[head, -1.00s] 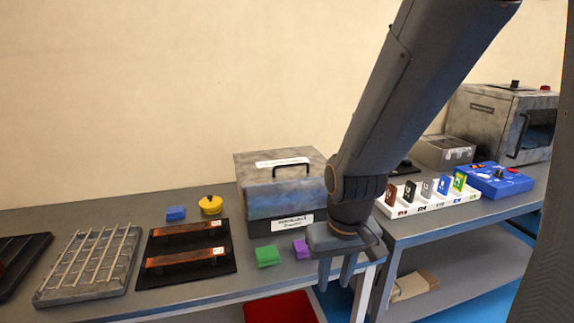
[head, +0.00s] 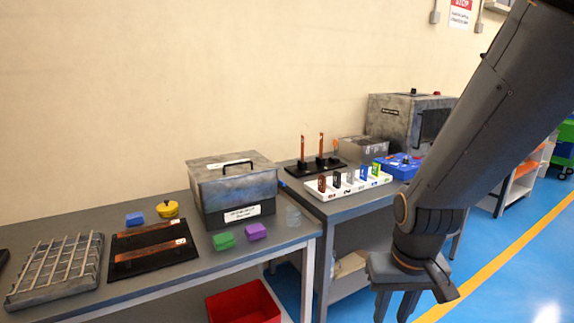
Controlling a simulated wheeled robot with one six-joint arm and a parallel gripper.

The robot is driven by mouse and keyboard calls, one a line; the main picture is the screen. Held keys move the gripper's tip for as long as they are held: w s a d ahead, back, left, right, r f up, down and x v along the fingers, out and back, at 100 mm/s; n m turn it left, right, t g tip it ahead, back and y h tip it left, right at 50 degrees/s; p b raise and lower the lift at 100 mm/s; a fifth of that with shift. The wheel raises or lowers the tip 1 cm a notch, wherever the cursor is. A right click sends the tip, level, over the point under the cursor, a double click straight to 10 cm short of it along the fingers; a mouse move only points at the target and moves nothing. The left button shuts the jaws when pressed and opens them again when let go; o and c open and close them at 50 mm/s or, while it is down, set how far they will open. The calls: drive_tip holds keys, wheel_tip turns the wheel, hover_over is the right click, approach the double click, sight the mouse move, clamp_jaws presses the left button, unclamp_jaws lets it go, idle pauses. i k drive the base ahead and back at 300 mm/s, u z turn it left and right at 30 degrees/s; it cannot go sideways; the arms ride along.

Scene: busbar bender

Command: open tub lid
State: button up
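The tub (head: 236,215) is a dark grey box with a white label on its front, standing at the right end of the near table. Its grey lid (head: 222,172) is on top and closed, with a black bar handle (head: 238,163). My gripper (head: 396,305) hangs at the lower right, in front of the tables and well to the right of the tub. Its fingers point down and are apart, with nothing seen between them. The fingertips reach the bottom edge of the picture.
Green (head: 223,241) and purple (head: 256,231) blocks lie before the tub. A blue block (head: 134,218), a yellow round piece (head: 168,209), a black tray (head: 140,262) and a wire rack (head: 50,285) are left. A red bin (head: 243,303) stands below. A white slotted holder (head: 322,194) is right.

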sight(204, 170)
drive_tip(key=z, duration=1)
drive_tip(key=i, duration=0.85)
drive_tip(key=u, duration=0.55)
drive_tip(key=i, duration=0.65)
drive_tip(key=u, duration=1.15)
drive_tip(key=i, duration=0.4)
drive_tip(key=u, duration=0.35)
